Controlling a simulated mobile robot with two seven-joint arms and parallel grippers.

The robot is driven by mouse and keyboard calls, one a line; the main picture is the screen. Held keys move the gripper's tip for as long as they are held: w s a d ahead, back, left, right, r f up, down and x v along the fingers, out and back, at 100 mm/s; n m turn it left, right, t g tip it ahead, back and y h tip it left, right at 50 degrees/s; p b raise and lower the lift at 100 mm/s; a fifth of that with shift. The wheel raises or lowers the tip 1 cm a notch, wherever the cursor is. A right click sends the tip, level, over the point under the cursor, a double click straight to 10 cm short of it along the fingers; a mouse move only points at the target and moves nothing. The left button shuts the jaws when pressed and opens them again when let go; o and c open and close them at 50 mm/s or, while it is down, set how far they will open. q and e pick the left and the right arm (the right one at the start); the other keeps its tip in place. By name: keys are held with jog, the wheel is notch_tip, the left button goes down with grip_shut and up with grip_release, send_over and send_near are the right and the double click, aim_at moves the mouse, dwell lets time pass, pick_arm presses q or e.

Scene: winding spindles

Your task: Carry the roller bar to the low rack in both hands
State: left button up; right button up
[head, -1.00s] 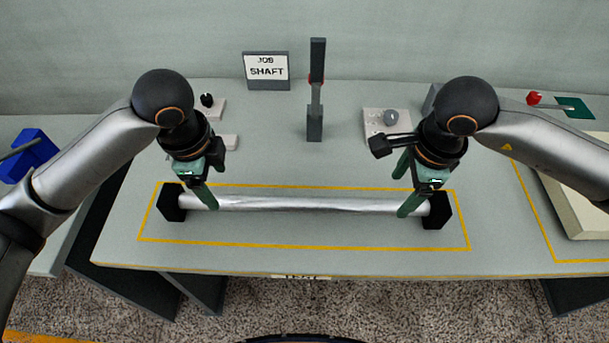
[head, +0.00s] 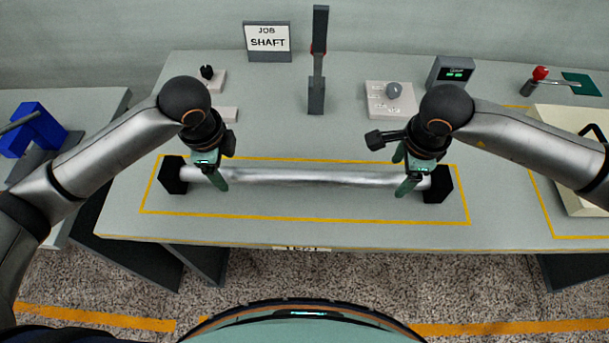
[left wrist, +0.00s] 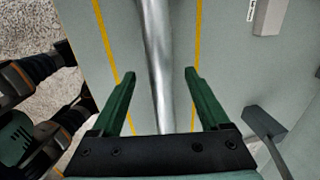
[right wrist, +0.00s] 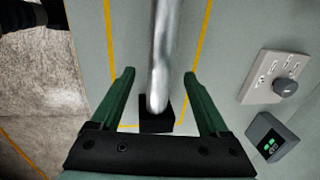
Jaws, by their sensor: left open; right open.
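The silver roller bar (head: 310,176) lies level across two black end blocks, the left block (head: 173,175) and the right block (head: 440,184), inside a yellow outline on the table. My left gripper (head: 220,183) is open over the bar near its left end. In the left wrist view the bar (left wrist: 158,60) runs between the open fingers, touching neither. My right gripper (head: 404,186) is open over the bar near its right end. In the right wrist view the bar (right wrist: 161,50) and a black block (right wrist: 155,122) show between the open fingers. I cannot identify the low rack.
Behind the bar stand a dark upright post (head: 317,90), a SHAFT sign (head: 267,41), a knob plate (head: 390,98) and a small display box (head: 449,73). A beige tray (head: 575,170) is at right; a blue block (head: 35,130) is at far left.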

aim_at(228, 170)
pick_arm(q)
jog(key=shift+w+f, duration=0.2)
jog(key=shift+f, duration=1)
jog(key=shift+w+f, duration=0.15)
jog(key=shift+f, duration=1)
pick_arm(e)
jog(key=shift+w+f, duration=0.2)
jog(key=shift+f, duration=1)
jog(key=shift+w+f, duration=0.15)
jog(key=shift+f, duration=1)
pick_arm(q)
jog(key=shift+c, duration=0.4)
pick_arm(e)
jog(key=shift+c, duration=0.4)
pick_arm(q)
grip_shut()
pick_arm(e)
grip_shut()
pick_arm(q)
jog(key=shift+w+r, duration=0.15)
jog(key=shift+r, duration=0.05)
pick_arm(e)
jog(key=shift+w+r, duration=0.15)
jog(key=shift+r, duration=0.1)
